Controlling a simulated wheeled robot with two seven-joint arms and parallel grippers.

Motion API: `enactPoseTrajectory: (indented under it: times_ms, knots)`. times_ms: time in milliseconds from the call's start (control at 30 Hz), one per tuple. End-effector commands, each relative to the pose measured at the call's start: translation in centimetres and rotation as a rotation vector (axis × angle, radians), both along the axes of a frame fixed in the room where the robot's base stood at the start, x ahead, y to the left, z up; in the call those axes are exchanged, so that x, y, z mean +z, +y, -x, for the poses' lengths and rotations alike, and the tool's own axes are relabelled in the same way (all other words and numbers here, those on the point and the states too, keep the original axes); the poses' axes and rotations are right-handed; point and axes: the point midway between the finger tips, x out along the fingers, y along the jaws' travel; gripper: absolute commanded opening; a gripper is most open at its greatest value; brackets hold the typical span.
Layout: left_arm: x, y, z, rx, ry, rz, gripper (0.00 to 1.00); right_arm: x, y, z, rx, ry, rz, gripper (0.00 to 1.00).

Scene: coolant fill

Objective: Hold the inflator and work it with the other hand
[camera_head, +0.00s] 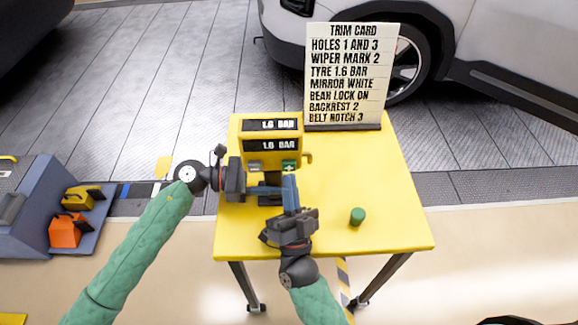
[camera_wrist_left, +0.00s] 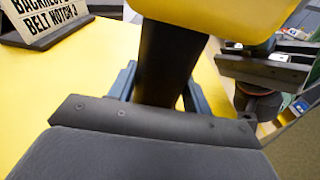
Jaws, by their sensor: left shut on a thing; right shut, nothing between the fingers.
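The yellow inflator (camera_head: 270,137) stands upright at the back left of the yellow table (camera_head: 345,185). Its two displays both read 1.6 BAR. A green plus button (camera_head: 289,166) sits low on its right side, with a second button to the left. My left gripper (camera_head: 268,190) is shut on the inflator's dark grip below the yellow body; the grip (camera_wrist_left: 165,65) shows between the blue fingers in the left wrist view. My right gripper (camera_head: 290,180) is shut and empty, its fingertips just below the green button. I cannot tell whether they touch it.
A trim card (camera_head: 350,75) stands behind the table's back edge area and lists TYRE 1.6 BAR. A green cylinder (camera_head: 357,216) stands on the table's right half. The right side of the tabletop is otherwise clear. A white car (camera_head: 500,60) is behind.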

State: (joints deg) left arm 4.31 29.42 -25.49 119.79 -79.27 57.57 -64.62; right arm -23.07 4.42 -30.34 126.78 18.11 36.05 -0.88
Motion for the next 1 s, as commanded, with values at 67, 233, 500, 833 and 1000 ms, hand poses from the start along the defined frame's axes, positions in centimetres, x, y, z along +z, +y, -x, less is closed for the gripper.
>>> enactPoseTrajectory:
  times_ms: [67, 233, 500, 833, 1000]
  knots:
    - [0.0, 0.0, 0.0, 0.0, 0.001, -0.001, 0.31, 0.1, 0.0, 0.0, 0.0, -0.001, -0.001, 0.0]
    - [0.0, 0.0, 0.0, -0.001, 0.001, -0.001, 0.31, 0.1, 0.0, 0.1, 0.0, -0.001, -0.001, 0.0]
    - [-0.1, 0.0, 0.0, -0.001, 0.002, -0.001, 0.31, 0.1, 0.0, 1.7, 0.001, 0.0, -0.001, 0.0]
    - [-0.1, 0.0, 0.0, -0.001, 0.002, -0.002, 0.31, 0.1, 0.0, 4.4, 0.001, -0.001, -0.002, 0.0]
    - [-0.1, 0.0, 0.0, -0.001, 0.002, -0.002, 0.31, 0.1, 0.0, 5.1, 0.0, -0.001, -0.001, 0.0]
